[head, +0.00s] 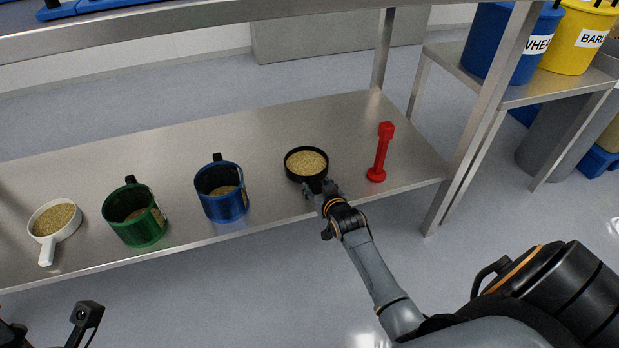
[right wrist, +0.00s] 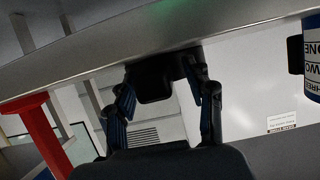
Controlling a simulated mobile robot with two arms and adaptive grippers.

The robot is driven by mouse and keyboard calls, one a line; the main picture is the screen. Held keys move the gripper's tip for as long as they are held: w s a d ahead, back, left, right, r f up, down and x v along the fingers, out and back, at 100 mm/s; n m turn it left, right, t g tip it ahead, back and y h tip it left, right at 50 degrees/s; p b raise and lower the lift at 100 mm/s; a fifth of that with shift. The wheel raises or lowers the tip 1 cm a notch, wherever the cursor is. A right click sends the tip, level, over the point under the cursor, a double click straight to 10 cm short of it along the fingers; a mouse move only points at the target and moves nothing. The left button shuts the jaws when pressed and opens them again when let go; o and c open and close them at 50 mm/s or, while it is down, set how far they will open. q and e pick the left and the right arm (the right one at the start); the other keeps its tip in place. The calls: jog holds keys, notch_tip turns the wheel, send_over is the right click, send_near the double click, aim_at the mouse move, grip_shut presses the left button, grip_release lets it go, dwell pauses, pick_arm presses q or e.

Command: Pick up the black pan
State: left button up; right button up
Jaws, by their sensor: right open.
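The black pan (head: 291,171) is round, holds tan grain and sits on the metal shelf near its front edge. My right gripper (head: 318,188) is at the pan's near side, where the handle is mostly hidden by the gripper. In the right wrist view my right gripper (right wrist: 163,95) is open. A dark block, seemingly the pan's handle (right wrist: 155,87), shows between its fingers; contact cannot be told. Dark parts of my left arm's end (head: 84,318) show at the lower left, away from the pan; its jaw state is unclear.
The metal shelf (head: 262,138) also holds a red tool (head: 381,152) right of the pan, and a blue mug (head: 221,204), green mug (head: 136,227) and white pan (head: 47,247) to its left. A shelf post (head: 478,135) stands at the right.

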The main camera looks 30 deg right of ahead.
jog(key=shift+w+d+f, duration=0.1)
jog(key=shift+w+f, duration=0.1)
jog(key=shift+w, duration=0.3)
jog(key=shift+r, duration=0.1)
grip_shut()
